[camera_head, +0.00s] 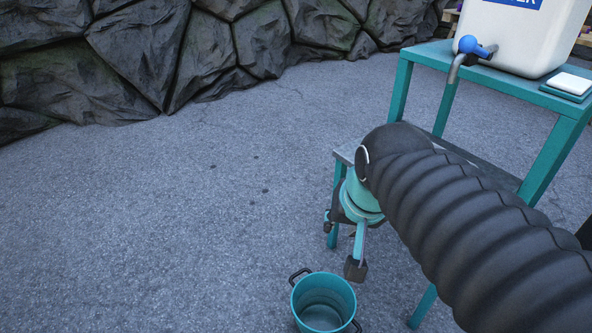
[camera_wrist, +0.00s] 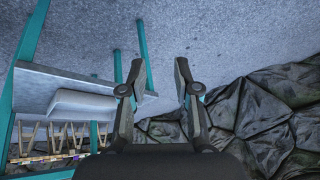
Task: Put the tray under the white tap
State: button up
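A blue-handled tap with a bent grey spout (camera_head: 458,66) is on a white water container (camera_head: 515,38), over the edge of a teal stand. No plainly white tap shows. A pale, low-sided object (camera_wrist: 85,104), perhaps the tray, rests on a grey shelf in the wrist view, where the scene looks upside down. In the head view my arm hides most of that shelf. My gripper (camera_head: 342,249) hangs beside the stand, fingers pointing down. In the wrist view my gripper (camera_wrist: 161,70) is open and empty, with the pale object off to its left.
A teal bucket (camera_head: 324,291) with dark handles stands on the ground below my gripper. The stand's legs (camera_head: 400,91) rise to the right. A small white item (camera_head: 570,84) lies on the stand top. A rock wall (camera_head: 140,50) lines the back. The left ground is clear.

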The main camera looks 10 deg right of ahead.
jog(key=s+n, duration=0.1)
jog(key=s+a+f+n, duration=0.1)
jog(key=s+f+n, duration=0.1)
jog(key=n, duration=0.1)
jog(key=shift+s+a+f, duration=0.15)
jog(key=shift+a, duration=0.15)
